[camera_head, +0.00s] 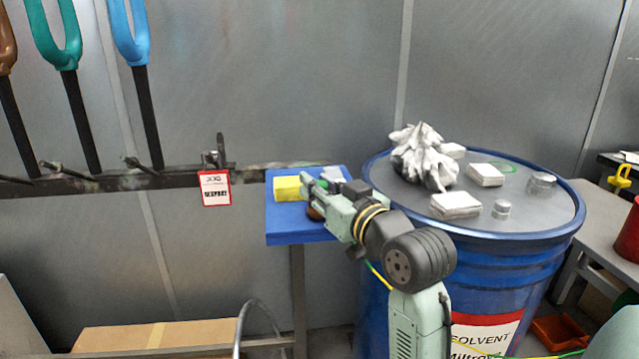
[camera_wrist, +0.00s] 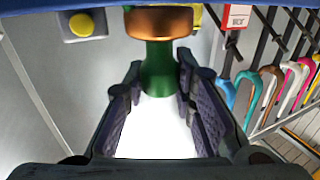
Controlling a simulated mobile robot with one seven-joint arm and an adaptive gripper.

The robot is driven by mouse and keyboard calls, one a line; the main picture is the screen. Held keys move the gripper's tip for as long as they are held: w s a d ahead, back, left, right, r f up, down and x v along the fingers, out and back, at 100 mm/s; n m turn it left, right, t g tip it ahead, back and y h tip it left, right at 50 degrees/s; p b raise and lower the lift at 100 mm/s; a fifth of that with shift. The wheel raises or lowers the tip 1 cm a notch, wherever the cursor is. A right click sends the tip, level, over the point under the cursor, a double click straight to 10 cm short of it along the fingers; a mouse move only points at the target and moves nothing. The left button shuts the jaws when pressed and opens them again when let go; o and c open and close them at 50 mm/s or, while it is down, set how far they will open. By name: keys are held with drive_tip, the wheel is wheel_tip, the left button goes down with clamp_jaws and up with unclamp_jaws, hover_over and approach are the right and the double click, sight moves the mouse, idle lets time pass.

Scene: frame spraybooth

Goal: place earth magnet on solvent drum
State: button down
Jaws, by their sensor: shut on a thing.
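My gripper (camera_head: 318,192) is at the small blue table, left of the solvent drum. In the wrist view my gripper (camera_wrist: 160,85) is shut on a green piece with a round copper-coloured end, which looks like the earth magnet (camera_wrist: 160,65). In the head view only a small brown part of the magnet (camera_head: 315,213) shows by the fingers; the rest is hidden. I cannot tell whether it touches the table. The blue solvent drum (camera_head: 540,235) stands upright at the right, with a grey top.
On the drum top are a crumpled white rag (camera_head: 422,158), several pale blocks and small round tins, with bare patches between. A yellow block (camera_head: 287,188) lies on the blue table (camera_head: 292,230). A tool rail (camera_head: 100,182) runs along the wall at left.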

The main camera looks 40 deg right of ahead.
drive_tip(key=shift+f, duration=0.15)
drive_tip(key=c, duration=1.3)
unclamp_jaws()
drive_tip(key=shift+c, duration=0.2)
